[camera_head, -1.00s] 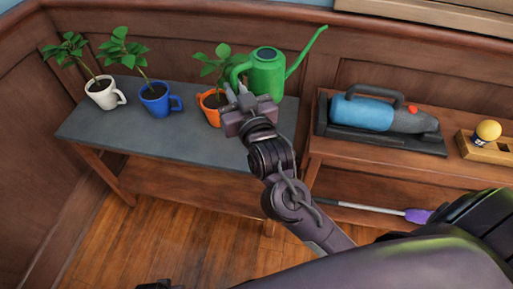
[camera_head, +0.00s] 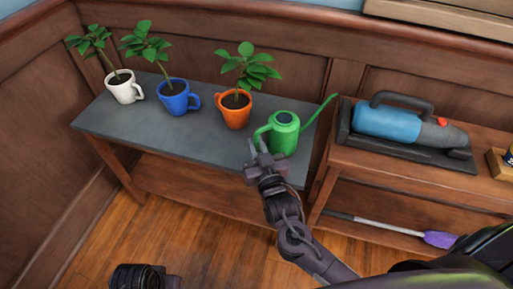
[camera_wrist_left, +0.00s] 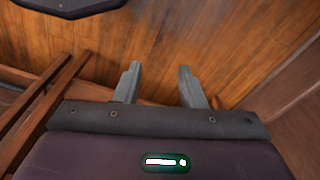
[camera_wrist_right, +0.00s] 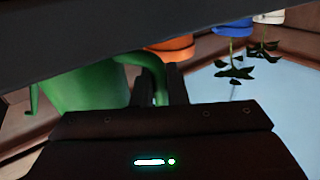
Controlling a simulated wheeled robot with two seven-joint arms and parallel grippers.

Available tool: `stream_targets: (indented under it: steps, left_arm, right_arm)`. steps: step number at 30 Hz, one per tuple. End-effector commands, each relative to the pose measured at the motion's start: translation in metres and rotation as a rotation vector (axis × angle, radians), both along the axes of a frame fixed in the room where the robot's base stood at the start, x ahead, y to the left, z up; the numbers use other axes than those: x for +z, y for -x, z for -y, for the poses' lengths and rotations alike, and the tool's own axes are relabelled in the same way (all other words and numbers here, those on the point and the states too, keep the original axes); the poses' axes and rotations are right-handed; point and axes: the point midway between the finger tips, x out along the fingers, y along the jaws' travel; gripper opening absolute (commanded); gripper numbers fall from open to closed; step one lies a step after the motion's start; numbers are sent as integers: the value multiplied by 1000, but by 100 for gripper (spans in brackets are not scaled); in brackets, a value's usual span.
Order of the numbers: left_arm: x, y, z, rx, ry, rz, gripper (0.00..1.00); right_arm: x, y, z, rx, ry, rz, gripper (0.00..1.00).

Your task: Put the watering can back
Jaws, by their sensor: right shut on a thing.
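The green watering can (camera_head: 283,134) is at the right end of the grey-topped table (camera_head: 120,120), upright, with its spout to the right. Whether its base touches the table top I cannot tell. My right gripper (camera_head: 262,157) is shut on the can's handle; the handle shows between its fingers in the right wrist view (camera_wrist_right: 160,75). My left gripper (camera_wrist_left: 157,85) is open and empty above the wooden floor in the left wrist view. Part of my left arm (camera_head: 140,277) shows at the bottom of the head view.
Potted plants in a white mug (camera_head: 125,92), a blue mug (camera_head: 178,103) and an orange mug (camera_head: 234,115) stand left of the can. A blue handheld vacuum (camera_head: 395,125) lies on the wooden shelf at right. A purple-ended duster (camera_head: 440,239) lies below.

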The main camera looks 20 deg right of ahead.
Motion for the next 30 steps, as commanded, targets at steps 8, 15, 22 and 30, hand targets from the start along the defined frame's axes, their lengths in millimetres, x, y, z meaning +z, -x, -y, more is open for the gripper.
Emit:
stream_targets:
  steps: [8, 15, 22, 30]
  left_arm:
    - [5, 1, 0, -2, -1, -2, 36]
    - [8, 2, 0, -3, -1, -2, 36]
    - [8, 2, 0, -2, -1, -2, 36]
    - [7, 0, 0, -1, 2, 5, 36]
  right_arm:
    - [-3, -1, 0, -1, 0, 6, 0]
    - [-7, 0, 0, 0, 0, 2, 20]
    - [-7, 0, 0, 0, 0, 2, 34]
    - [-5, 5, 0, 0, 0, -1, 34]
